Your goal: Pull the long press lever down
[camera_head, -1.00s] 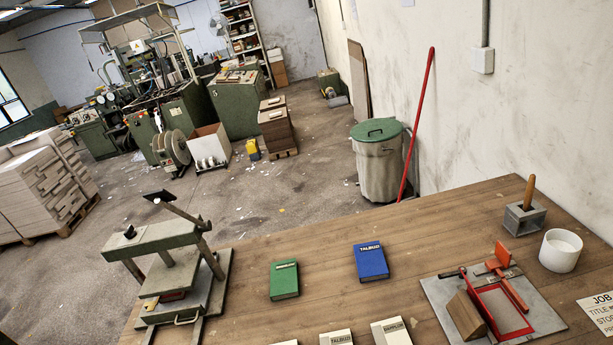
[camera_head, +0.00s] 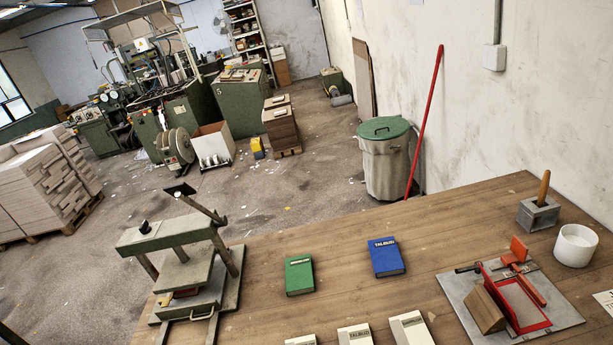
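A green-grey press (camera_head: 185,270) stands at the left end of the wooden table, with a top beam on posts over a flat bed. Its long lever (camera_head: 205,206) slants from a dark pad (camera_head: 179,189) at the upper left down to the press's right post, so the pad end is raised. Something small and reddish lies between the press plates. My gripper is not in view, so whether it is open or shut does not show.
The wooden table (camera_head: 350,245) holds a green book (camera_head: 299,275), a blue book (camera_head: 386,257), several pale books in front, a red-framed jig (camera_head: 515,300), a white cup (camera_head: 575,245) and a grey block with a wooden handle (camera_head: 538,213). A bin (camera_head: 385,160) stands behind.

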